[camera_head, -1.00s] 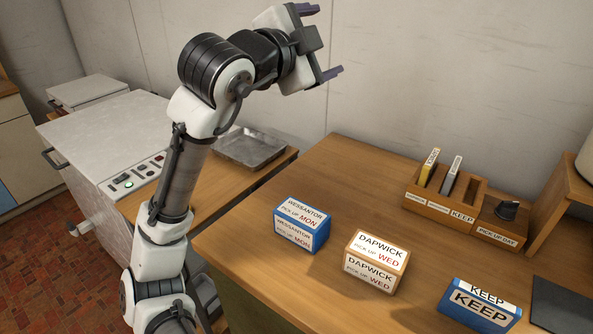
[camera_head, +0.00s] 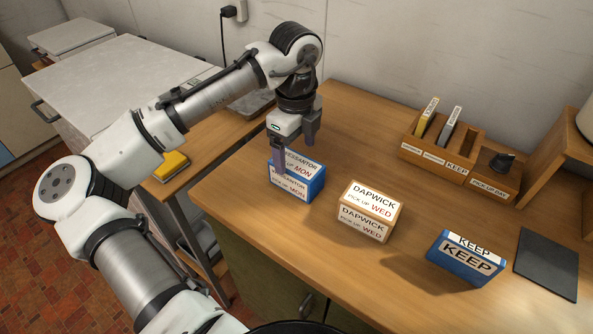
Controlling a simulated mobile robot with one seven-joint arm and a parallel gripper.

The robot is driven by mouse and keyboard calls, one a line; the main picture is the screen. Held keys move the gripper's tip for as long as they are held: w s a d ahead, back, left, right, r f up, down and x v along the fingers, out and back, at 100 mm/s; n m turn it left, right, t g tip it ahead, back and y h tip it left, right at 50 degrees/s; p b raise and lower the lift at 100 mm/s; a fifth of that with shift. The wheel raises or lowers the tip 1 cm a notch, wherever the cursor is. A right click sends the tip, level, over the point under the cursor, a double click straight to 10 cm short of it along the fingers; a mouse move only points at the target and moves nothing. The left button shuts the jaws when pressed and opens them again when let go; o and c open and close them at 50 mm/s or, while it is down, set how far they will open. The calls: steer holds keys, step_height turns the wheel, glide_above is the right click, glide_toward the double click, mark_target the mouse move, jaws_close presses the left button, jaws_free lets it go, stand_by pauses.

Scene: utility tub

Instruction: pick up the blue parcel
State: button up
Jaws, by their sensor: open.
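A blue parcel with white labels reading "WESSANTOR PICK UP MON" (camera_head: 312,190) sits on the wooden counter. My gripper (camera_head: 295,158) is open and points down at this parcel. One finger overlaps its near left edge and the other is at its far side. I cannot tell whether either finger touches it. Fingers and labels hide part of its top. A second blue box, labelled "KEEP" (camera_head: 466,267), sits tilted in the picture at the counter's front right, apart from my gripper.
A tan "DAPWICK" box (camera_head: 367,213) stands between the two blue boxes. A wooden slotted holder (camera_head: 430,158) and a "PICK UP DAY" dial block (camera_head: 493,178) stand at the back right. A dark mat (camera_head: 546,264) lies right. A yellow item (camera_head: 171,166) is at left.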

mark_target(297, 163)
steer(key=shift+s+d+f+p, duration=0.1)
steer(key=shift+f+p, duration=0.75)
steer(key=shift+f, duration=2.15)
steer(key=shift+c, duration=0.3)
steer(key=c, duration=1.1)
steer(key=shift+c, duration=0.2)
